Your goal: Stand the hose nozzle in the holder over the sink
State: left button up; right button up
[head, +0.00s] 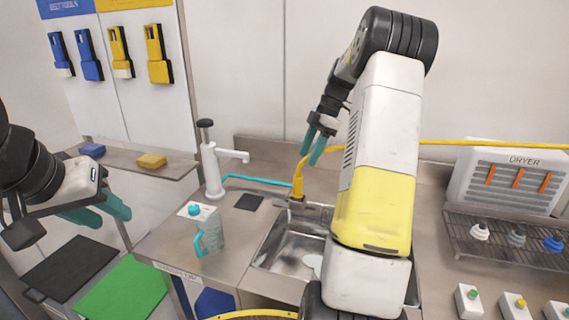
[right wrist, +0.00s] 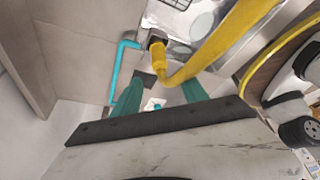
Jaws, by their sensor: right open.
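The yellow hose nozzle (head: 297,187) stands upright at the sink's back edge, its lower end in or at the small grey holder (head: 296,203). Its hose rises and bends off to the right behind my right arm. In the right wrist view the nozzle (right wrist: 158,57) meets the dark holder opening, and the hose bends between the fingers. I cannot tell how deep it sits. My right gripper (head: 314,146) is open just above the nozzle, beside the hose bend, its teal fingers apart. My left gripper (head: 104,210) appears open and empty at the far left.
The steel sink (head: 268,245) is partly hidden by my right arm. A white pump tap (head: 211,165) and a jug (head: 207,232) stand left of it. A teal tube (head: 255,180) runs to the holder area. A dryer rack (head: 505,182) stands right.

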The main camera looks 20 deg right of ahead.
jog(key=s+a+r+m+t+h, duration=0.2)
jog(key=s+a+r+m+t, duration=0.1)
jog(key=s+a+r+m, duration=0.7)
jog(key=s+a+m+t, duration=0.1)
jog(key=s+a+m, duration=0.2)
jog(key=s, duration=0.5)
jog(key=s+a+f+m+t, duration=0.1)
jog(key=s+a+m+t, duration=0.1)
jog(key=s+a+m, duration=0.2)
jog(key=s+a, duration=0.2)
jog(key=s, duration=0.2)
jog(key=shift+s, duration=0.25)
jog(key=shift+f, duration=0.1)
jog(key=shift+c, duration=0.2)
